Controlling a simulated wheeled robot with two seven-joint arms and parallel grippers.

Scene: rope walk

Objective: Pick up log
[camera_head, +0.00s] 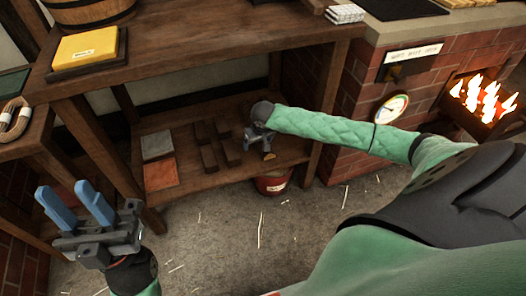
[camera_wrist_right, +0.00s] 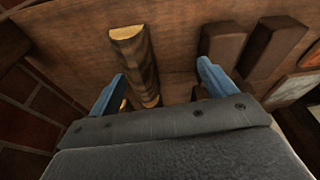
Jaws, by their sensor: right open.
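A split log (camera_wrist_right: 138,62) with brown bark and pale cut faces lies on the wooden shelf (camera_wrist_right: 180,88) in the right wrist view. Its near end lies between the blue fingers of my right gripper (camera_wrist_right: 162,72), closer to the left finger; neither finger visibly grips it. In the head view my right gripper (camera_head: 260,137) is over the right part of the lower shelf, and a pale log end (camera_head: 269,156) shows just below it. The rest of the log is hidden there. My left gripper (camera_head: 72,192) is open and empty at the lower left, away from the shelf.
Several dark brown blocks (camera_head: 209,157) lie left of the log. A grey block (camera_head: 157,145) and an orange block (camera_head: 160,174) lie further left. The bench top (camera_head: 200,40) hangs over the shelf. A lit brick furnace (camera_head: 485,100) stands at the right, a red bucket (camera_head: 272,184) below.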

